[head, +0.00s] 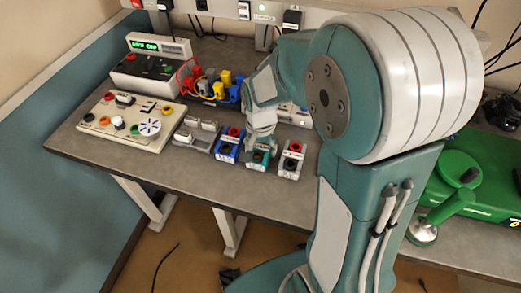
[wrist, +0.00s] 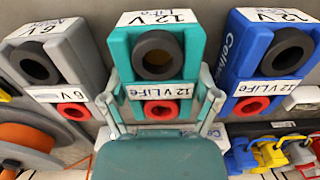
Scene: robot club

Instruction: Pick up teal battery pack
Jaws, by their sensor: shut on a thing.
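The teal battery pack (head: 259,162) stands upright in a row near the table's front edge, between a blue pack and a light grey pack. In the wrist view the teal pack (wrist: 195,62) is in the middle, with a dark ring, a red ring and "12 V LiFe" labels. My gripper (head: 262,141) reaches down onto it from above. In the wrist view my gripper (wrist: 160,92) has one finger on each side of the teal pack, shut on it. The head view does not show a clear gap between pack and table.
The blue pack (head: 228,147) and the grey pack (head: 290,160) stand close on either side. A grey charger (head: 198,133), a cream panel with knobs (head: 130,122) and a power supply (head: 150,68) stand to the left. Yellow and blue clips (head: 225,85) are behind.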

